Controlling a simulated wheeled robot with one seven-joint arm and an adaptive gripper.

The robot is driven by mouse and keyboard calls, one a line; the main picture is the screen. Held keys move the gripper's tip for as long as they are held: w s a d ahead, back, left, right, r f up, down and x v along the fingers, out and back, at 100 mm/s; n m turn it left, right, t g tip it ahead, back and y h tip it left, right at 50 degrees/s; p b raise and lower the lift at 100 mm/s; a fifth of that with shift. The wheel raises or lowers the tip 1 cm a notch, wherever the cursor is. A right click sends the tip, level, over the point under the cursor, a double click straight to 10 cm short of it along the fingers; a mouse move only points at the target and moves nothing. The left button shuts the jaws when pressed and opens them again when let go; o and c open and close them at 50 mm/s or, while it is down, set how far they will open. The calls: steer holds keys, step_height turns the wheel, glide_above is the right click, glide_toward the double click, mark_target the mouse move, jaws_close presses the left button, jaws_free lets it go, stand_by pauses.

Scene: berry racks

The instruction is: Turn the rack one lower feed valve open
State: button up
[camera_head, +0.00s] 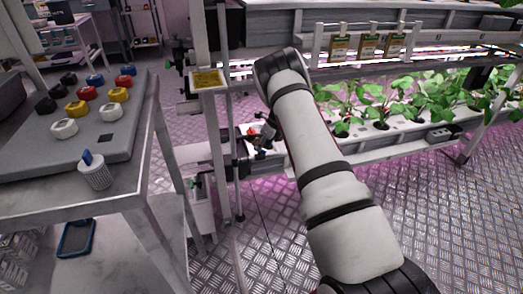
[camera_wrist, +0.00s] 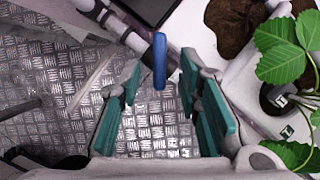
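My gripper (camera_wrist: 160,88) is open in the wrist view, with its teal-padded fingers spread apart. A blue lever (camera_wrist: 159,60), which looks like a valve handle, stands upright in the picture between the two fingertips. There is a visible gap on both sides, and neither pad appears to touch it. It sits by a grey pipe (camera_wrist: 120,28). In the head view my gripper (camera_head: 264,134) is small and dark beside the rack post, partly hidden by my arm. I cannot pick out the blue lever there.
Green plants (camera_head: 385,103) grow in a white trough to the right; leaves (camera_wrist: 285,60) come close to my right finger. A bench (camera_head: 60,205) with coloured knobs is at left.

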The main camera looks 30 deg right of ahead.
steer(key=shift+x, duration=0.95)
steer(key=shift+r, duration=0.1)
jaws_close()
steer(key=shift+n+b, duration=0.4)
steer(key=n+y+b, duration=0.1)
steer(key=n, duration=0.1)
steer(key=n+g+b, duration=0.1)
steer(key=n, duration=0.1)
steer(key=shift+w+d+n+y, duration=0.2)
steer(key=shift+n+y, duration=0.2)
steer(key=n+g+b, duration=0.1)
steer(key=n, duration=0.1)
steer(key=n+b, duration=0.1)
steer(key=n, duration=0.1)
steer(key=shift+w+g+y, duration=0.15)
steer(key=shift+g+y, duration=0.15)
steer(key=shift+g, duration=0.1)
steer(key=shift+n+b, duration=0.4)
